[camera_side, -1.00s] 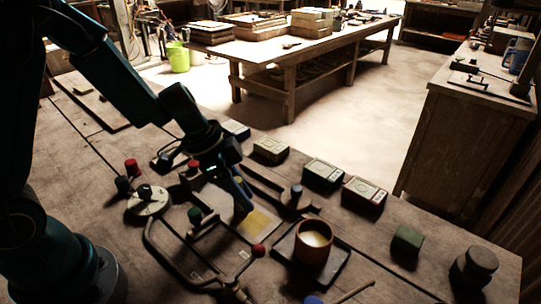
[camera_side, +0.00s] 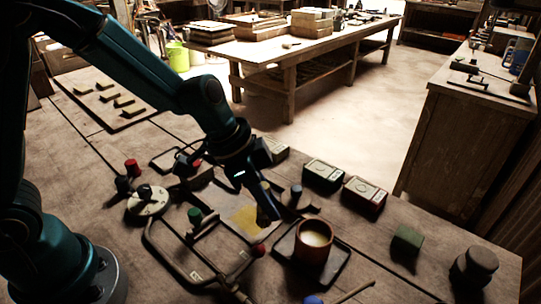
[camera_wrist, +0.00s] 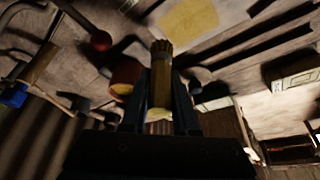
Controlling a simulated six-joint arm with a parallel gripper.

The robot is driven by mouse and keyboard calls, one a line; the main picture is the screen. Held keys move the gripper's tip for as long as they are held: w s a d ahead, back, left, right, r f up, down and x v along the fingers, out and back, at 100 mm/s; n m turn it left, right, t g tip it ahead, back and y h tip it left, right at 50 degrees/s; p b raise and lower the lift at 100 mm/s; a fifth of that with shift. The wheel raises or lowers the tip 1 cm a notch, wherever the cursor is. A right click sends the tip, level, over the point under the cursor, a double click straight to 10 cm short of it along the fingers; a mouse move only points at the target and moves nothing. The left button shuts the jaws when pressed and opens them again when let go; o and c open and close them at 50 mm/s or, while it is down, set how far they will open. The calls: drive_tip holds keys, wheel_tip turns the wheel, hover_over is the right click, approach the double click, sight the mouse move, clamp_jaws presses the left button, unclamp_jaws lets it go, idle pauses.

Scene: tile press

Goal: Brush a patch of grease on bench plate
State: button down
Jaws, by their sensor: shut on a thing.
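In the wrist view my gripper (camera_wrist: 160,105) is shut on a brush (camera_wrist: 162,65) with a light handle and brown bristles pointing away from me. In the side view my gripper (camera_side: 266,208) is beside the right edge of the pale bench plate (camera_side: 212,198). A yellow grease patch (camera_side: 243,218) lies on the plate; it also shows in the wrist view (camera_wrist: 188,18). A brown pot (camera_side: 312,250) with pale yellow contents stands on a dark tray (camera_side: 285,246), right of my gripper. I cannot tell whether the bristles touch anything.
A bent tubular frame (camera_side: 160,255) with a red knob (camera_side: 258,250) lies in front of the plate. A round dial-like disc (camera_side: 148,200) is at left. Boxes (camera_side: 322,173) line the back edge. A green block (camera_side: 407,238) sits at right, with bare bench around it.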

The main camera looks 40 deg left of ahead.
sight(267, 185)
drive_tip(key=shift+r, duration=2.55)
drive_tip(key=shift+s, duration=0.1)
